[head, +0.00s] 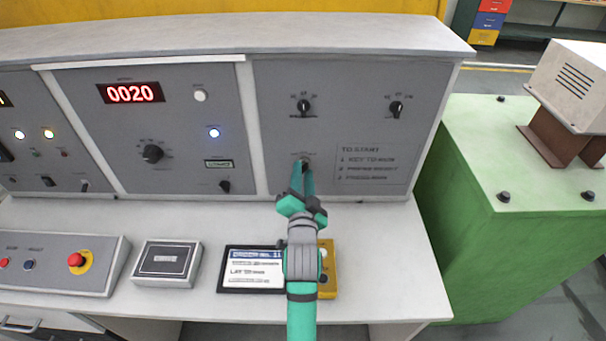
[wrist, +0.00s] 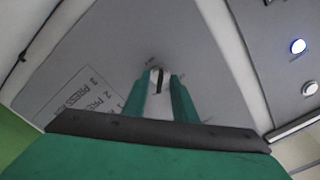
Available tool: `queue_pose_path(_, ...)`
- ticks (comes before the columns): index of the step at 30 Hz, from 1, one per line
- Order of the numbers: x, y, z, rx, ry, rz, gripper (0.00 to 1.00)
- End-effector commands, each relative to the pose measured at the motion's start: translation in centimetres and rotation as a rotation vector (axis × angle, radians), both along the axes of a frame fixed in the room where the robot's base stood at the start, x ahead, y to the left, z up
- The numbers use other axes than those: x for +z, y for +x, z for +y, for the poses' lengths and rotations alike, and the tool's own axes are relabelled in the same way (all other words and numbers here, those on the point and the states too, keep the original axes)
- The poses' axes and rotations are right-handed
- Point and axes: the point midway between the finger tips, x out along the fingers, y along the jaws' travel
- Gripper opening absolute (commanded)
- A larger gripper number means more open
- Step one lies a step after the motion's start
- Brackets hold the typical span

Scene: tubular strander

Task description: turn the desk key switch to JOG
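The key switch (wrist: 159,79) is on the lower part of the right grey desk panel. In the wrist view it shows as a pale round face with a dark upright key or slot. My gripper (wrist: 161,84) is open, with its two green fingers on either side of the switch and a gap between the tips. In the head view my gripper (head: 303,168) reaches up to the panel and its fingers cover most of the switch. I cannot tell whether the fingertips touch it. The small label lettering around the switch is too blurred to read.
Two black selector knobs (head: 304,106) (head: 397,108) sit higher on the same panel. A "TO START" text (head: 370,160) is to the right. A tablet (head: 254,270) and a yellow box (head: 328,283) lie on the desk below my arm. A red button (head: 76,260) is at left.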

Motion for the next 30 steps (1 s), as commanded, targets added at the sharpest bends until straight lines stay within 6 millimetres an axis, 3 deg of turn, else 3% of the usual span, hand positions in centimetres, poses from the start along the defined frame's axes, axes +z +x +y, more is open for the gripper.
queue_pose_path(9, 0.05, 0.27, -0.02, -0.001, 0.0, -0.001, 0.25)
queue_pose_path(13, 0.04, 0.26, -0.03, -0.001, 0.0, -0.001, 0.0)
queue_pose_path(23, 0.05, 0.25, -0.04, -0.001, -0.017, -0.001, 0.0)
queue_pose_path(30, 0.04, 0.27, -0.04, -0.001, -0.124, -0.001, 0.0)
